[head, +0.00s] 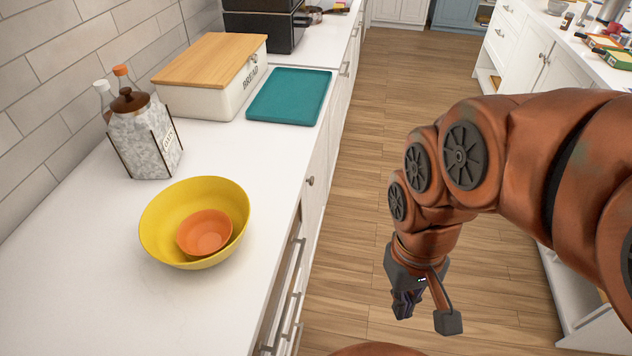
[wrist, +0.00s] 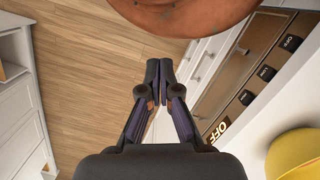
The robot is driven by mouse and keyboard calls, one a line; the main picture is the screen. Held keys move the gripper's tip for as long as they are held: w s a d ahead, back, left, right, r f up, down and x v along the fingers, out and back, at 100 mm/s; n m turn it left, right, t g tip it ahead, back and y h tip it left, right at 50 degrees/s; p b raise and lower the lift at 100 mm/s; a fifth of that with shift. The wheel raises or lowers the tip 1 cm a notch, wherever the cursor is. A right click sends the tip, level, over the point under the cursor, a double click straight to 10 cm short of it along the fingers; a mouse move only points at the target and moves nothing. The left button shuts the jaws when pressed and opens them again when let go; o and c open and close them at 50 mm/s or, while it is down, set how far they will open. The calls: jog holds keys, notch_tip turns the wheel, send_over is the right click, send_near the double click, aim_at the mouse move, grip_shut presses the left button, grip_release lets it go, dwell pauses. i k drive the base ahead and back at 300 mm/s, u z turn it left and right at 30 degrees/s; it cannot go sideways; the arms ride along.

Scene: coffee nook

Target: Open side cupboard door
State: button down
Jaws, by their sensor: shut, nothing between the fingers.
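My gripper (head: 402,305) hangs over the aisle floor, right of the left counter, with its fingers pointing down. In the wrist view my gripper (wrist: 160,68) has its fingertips together, with nothing between them. A white cupboard door (head: 318,182) with a small knob is in the left counter front and looks shut. White cupboard doors (head: 545,72) with handles line the right counter and also look shut. I cannot tell which is the side cupboard door. My gripper touches none of these fronts, and my arm hides part of the right cabinets.
The left counter (head: 90,270) holds a yellow bowl (head: 165,230) with an orange bowl (head: 204,232) inside, a jar (head: 145,145), a bread box (head: 200,98) and a teal board (head: 290,97). A panel with OFF labels (wrist: 218,130) shows in the wrist view. The wooden floor (head: 360,150) is clear.

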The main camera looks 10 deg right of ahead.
aim_at(313, 196)
jog(key=u, duration=2.55)
jog(key=k, duration=0.65)
jog(key=z, duration=1.3)
